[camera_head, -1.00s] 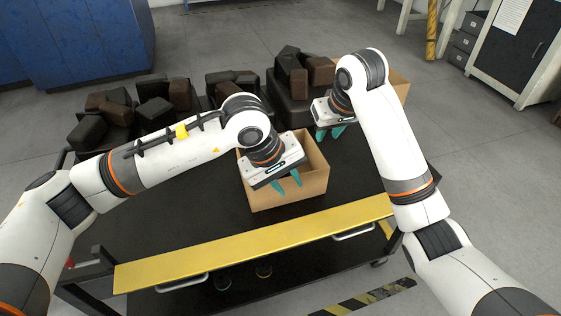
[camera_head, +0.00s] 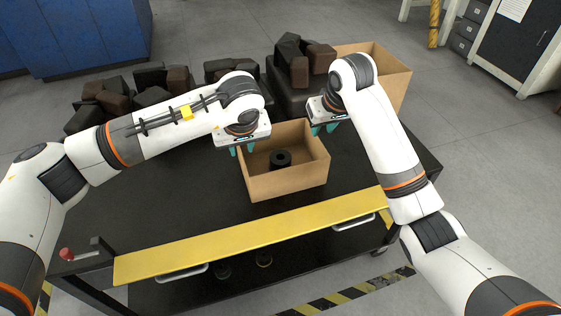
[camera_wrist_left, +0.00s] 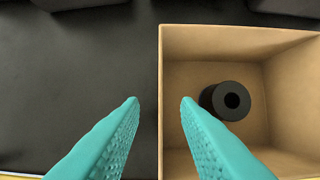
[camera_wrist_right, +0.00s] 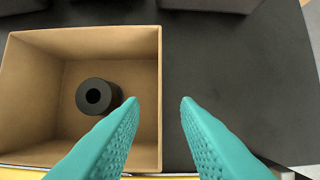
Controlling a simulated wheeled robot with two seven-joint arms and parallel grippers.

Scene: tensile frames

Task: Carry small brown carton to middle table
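The small brown carton (camera_head: 288,187) is an open-topped box on the black cart top (camera_head: 190,215), with a black ring-shaped part (camera_head: 281,159) inside. My left gripper (camera_head: 243,150) is open at the carton's left wall. In the left wrist view that wall (camera_wrist_left: 161,100) lies between the teal fingertips (camera_wrist_left: 160,99). My right gripper (camera_head: 325,128) is open at the carton's right wall. In the right wrist view that wall (camera_wrist_right: 160,95) lies between the fingertips (camera_wrist_right: 160,99). I cannot tell whether the fingers touch the walls.
A larger open carton (camera_head: 385,75) stands behind on the right. Dark and brown blocks (camera_head: 115,98) are piled along the cart's far side. A yellow strip (camera_head: 250,237) runs along the near edge. The cart top left of the carton is clear.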

